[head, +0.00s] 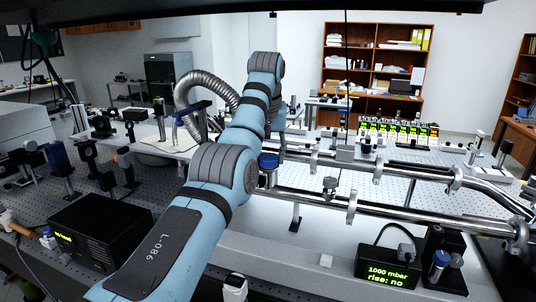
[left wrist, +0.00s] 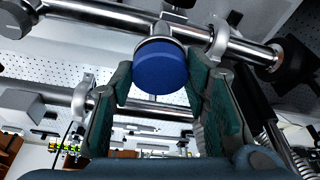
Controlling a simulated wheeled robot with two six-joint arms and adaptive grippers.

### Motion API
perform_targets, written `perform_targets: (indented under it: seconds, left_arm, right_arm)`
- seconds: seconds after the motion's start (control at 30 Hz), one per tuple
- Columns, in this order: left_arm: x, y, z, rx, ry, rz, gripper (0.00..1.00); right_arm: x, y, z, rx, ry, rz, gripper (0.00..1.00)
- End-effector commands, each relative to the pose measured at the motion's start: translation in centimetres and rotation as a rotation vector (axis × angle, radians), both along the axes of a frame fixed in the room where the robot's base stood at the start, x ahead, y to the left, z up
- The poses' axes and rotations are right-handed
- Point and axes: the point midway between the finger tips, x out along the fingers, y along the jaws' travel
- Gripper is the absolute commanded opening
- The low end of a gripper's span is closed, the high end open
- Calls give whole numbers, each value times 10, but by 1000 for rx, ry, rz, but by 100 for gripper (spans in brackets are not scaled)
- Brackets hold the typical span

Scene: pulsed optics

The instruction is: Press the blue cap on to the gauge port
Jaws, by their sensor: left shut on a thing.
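The blue cap (head: 268,160) shows just right of my left arm in the head view, above the near steel tube. In the left wrist view, which is turned upside down, the blue cap (left wrist: 160,70) lies between the two teal fingers of my left gripper (left wrist: 158,75). The gripper is shut on it. The cap's far face meets the metal rim of the gauge port (left wrist: 150,42) on the tube; I cannot tell whether it is fully seated. In the head view the gripper is mostly hidden behind my arm. My right gripper is not in view.
Two parallel steel tubes (head: 395,204) run to the right, held by clamps. A display box (head: 388,270) reads "1000 mbar, rise: no". A black box (head: 95,232) stands at the front left. Optics mounts and a ribbed hose (head: 205,85) crowd the left.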

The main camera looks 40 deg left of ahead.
Motion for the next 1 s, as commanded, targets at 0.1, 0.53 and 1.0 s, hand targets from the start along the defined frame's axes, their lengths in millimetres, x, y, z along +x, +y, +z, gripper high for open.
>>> perform_targets:
  seconds: [0.1,0.53,1.0]
  left_arm:
    - [0,0,-3,-1,2,0,50]
    - [0,0,-3,-1,2,0,66]
    - [0,0,65,-1,0,-1,66]
  right_arm:
    - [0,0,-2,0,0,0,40]
    - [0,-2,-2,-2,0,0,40]
    - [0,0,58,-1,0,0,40]
